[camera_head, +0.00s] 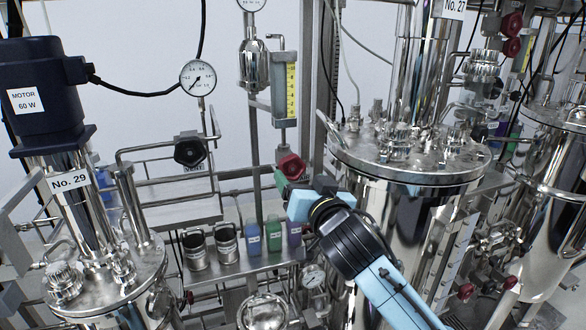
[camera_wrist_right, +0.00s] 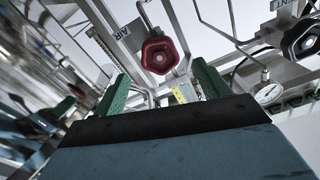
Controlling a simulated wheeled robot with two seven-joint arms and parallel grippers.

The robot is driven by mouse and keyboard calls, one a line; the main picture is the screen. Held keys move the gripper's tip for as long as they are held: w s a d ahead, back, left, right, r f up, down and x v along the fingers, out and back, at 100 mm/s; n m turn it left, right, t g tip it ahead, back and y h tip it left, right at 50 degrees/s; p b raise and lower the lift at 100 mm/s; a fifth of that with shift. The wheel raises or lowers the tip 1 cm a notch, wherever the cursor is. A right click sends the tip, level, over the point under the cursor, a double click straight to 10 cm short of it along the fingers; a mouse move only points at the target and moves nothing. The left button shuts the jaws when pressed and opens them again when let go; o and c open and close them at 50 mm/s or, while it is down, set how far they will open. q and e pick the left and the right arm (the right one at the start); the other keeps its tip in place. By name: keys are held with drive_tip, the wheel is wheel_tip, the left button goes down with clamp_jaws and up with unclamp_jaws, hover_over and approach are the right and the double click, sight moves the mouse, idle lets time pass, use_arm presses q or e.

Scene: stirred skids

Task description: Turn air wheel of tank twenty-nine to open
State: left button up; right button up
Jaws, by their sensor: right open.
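Tank twenty-nine (camera_head: 105,285) is the steel vessel at the lower left, labelled No. 29. The red air wheel (camera_head: 291,166) is on the pipework right of it, in the middle of the head view. In the right wrist view the red wheel (camera_wrist_right: 160,55) sits beside an AIR label (camera_wrist_right: 122,33). My right gripper (camera_wrist_right: 161,85) is open, its green fingers apart on either side of the wheel's line. The wheel appears beyond the fingertips; I cannot tell the exact gap. In the head view, my right gripper (camera_head: 298,187) is just below the wheel, partly hiding its surroundings. My left gripper is out of view.
A black vent wheel (camera_head: 190,150) is to the left of the red one; it also shows in the right wrist view (camera_wrist_right: 300,38). Several coloured bottles (camera_head: 253,238) and metal cups (camera_head: 227,243) stand on a shelf below. Tank twenty-seven (camera_head: 410,160) stands close on the right.

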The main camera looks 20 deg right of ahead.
sight(293, 168)
drive_tip(key=shift+w+a, duration=0.15)
drive_tip(key=shift+w, duration=3)
